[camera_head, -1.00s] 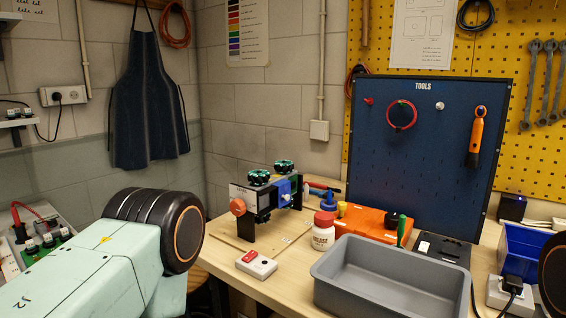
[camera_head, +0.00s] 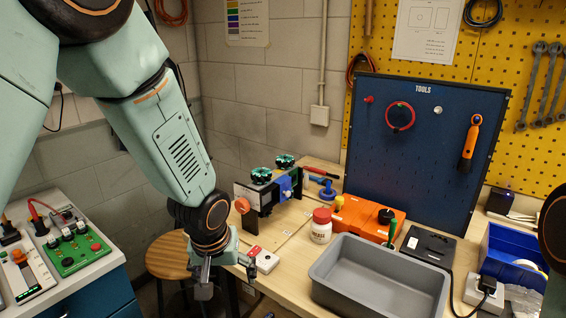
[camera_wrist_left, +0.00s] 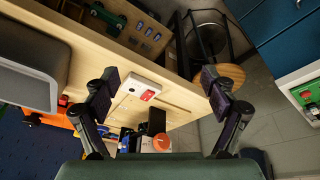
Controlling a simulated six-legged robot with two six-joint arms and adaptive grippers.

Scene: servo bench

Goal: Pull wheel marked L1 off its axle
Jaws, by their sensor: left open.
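A dark bench device (camera_head: 262,194) with a blue block and an orange knob stands on the wooden bench. Two teal-and-black wheels sit on top of it, a nearer one (camera_head: 261,175) and a farther one (camera_head: 285,161). I cannot read any L1 mark. My left gripper (camera_head: 230,275) is open and empty, pointing down near the bench's front edge, in front of the device and apart from it. In the left wrist view my left gripper (camera_wrist_left: 159,80) shows spread fingers, with the orange knob (camera_wrist_left: 161,142) beyond; the teal wheels cannot be made out there. My right gripper is out of view.
A white box with a red button (camera_head: 263,259) lies close beside the left gripper. A grey bin (camera_head: 330,290), a red-capped bottle (camera_head: 321,228) and an orange case (camera_head: 368,216) stand to the right. A stool (camera_head: 165,255) stands below left.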

